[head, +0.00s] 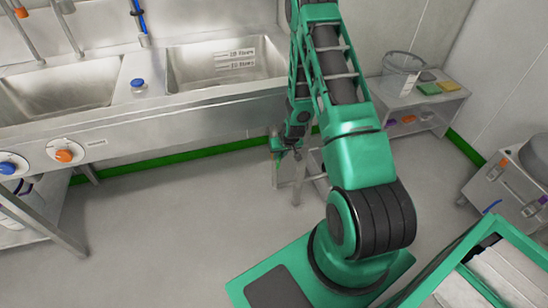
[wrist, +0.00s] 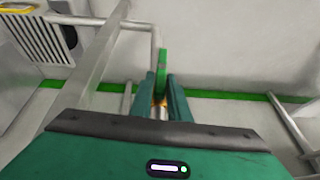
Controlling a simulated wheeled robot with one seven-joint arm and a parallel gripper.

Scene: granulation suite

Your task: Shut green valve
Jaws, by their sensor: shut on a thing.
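The green valve's handle (wrist: 162,62) stands up between the fingers of my gripper (wrist: 161,84) in the wrist view. The fingers are shut on it from both sides. A small brass-coloured part shows low between the fingers, and a pale pipe runs close behind the handle. The handle appears roughly upright in this view. The rest of the valve body is hidden by the fingers and my wrist. In the head view my gripper (head: 284,150) is low, in front of the sink unit's right end, too small to make out its grip.
A steel sink unit (head: 130,125) with a blue knob (head: 8,167) and an orange knob (head: 64,155) stands at left. A low shelf unit (head: 412,100) bears a clear bucket (head: 402,62) and sponges. A steel cabinet (head: 505,185) stands at right. The floor (head: 170,230) at left is clear.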

